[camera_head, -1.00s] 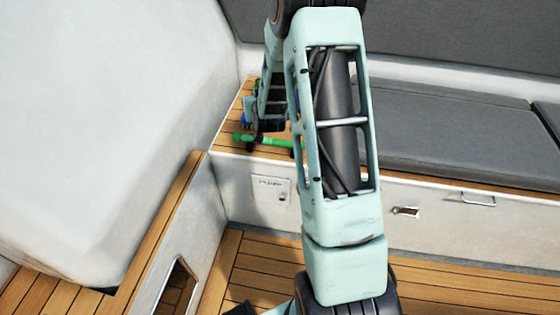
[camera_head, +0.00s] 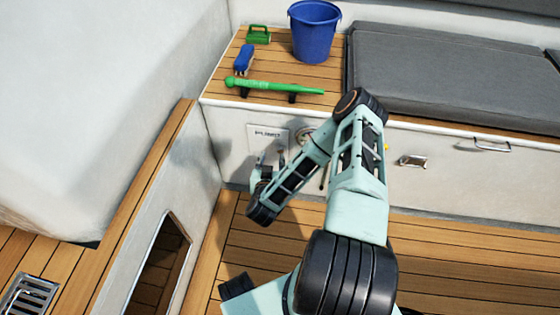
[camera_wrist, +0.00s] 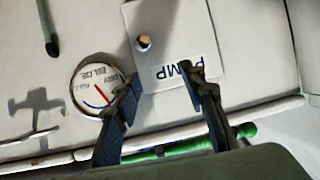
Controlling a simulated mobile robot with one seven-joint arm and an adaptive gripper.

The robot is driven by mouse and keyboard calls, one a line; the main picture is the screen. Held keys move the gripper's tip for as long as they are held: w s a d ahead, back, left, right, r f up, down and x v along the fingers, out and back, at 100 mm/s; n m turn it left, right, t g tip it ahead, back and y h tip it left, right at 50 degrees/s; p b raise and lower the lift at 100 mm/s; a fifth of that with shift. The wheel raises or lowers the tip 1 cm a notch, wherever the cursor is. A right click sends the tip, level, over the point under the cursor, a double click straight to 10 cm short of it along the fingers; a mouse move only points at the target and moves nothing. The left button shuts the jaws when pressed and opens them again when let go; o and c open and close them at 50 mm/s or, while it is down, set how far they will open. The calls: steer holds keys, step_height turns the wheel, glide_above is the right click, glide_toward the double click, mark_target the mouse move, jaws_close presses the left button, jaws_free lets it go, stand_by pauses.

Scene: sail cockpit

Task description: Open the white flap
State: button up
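The white flap (camera_head: 268,136) is a square panel marked PUMP, on the white front below the wooden ledge. In the wrist view the flap (camera_wrist: 178,48) appears upside down, with a small round brown knob or hole (camera_wrist: 143,42) near its edge. It looks closed. My gripper (camera_wrist: 158,80) is open and empty, with its two dark fingers apart in front of the panel front. One fingertip overlaps the PUMP lettering and the other overlaps the bilge gauge's edge. I cannot tell whether they touch. In the head view my gripper (camera_head: 268,165) covers the flap's lower part.
A round bilge gauge (camera_wrist: 92,84) sits beside the flap. A green stick (camera_head: 275,86), a blue brush (camera_head: 243,60), a green item (camera_head: 258,35) and a blue bucket (camera_head: 314,32) are on the ledge above. A latch (camera_head: 411,161) and a handle (camera_head: 485,145) are to the right.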

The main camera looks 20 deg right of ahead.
mark_target(280, 152)
steer(key=shift+m+g+h, duration=0.3)
steer(key=shift+m+h, duration=0.1)
steer(key=shift+w+d+f+b, duration=1.25)
steer(key=shift+w+d+f, duration=0.2)
steer(key=shift+f, duration=0.2)
steer(key=shift+w+d+f+b, duration=1.2)
steer(key=shift+w+d+f, duration=0.2)
steer(key=shift+f, duration=0.2)
steer(key=shift+c, duration=0.5)
jaws_close()
